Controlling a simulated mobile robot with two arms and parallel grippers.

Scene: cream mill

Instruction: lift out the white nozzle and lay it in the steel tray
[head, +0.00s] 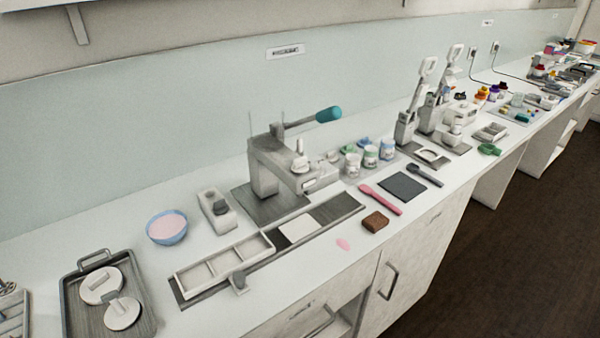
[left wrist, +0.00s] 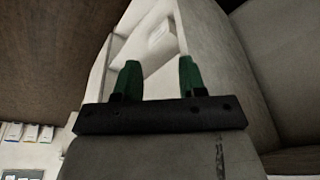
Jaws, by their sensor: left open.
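The steel tray (head: 140,320) lies at the front left of the counter in the head view. It has a handle at its back, and two white round pieces with raised grips (head: 101,286) (head: 122,313) lie in it, one overlapping the other. A grey press (head: 265,165) with a teal-tipped lever stands at the middle of the counter. A small white part (head: 300,163) sits at its head; I cannot tell whether this is the nozzle. My left gripper (left wrist: 158,78) shows in the left wrist view, open, with nothing between its green fingers. Neither gripper shows in the head view.
A pink-filled blue bowl (head: 167,228) and a small grey-white device (head: 217,211) stand between tray and press. A white divided mould (head: 225,262) lies on a dark rail in front. Jars (head: 371,156) stand right of the press.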

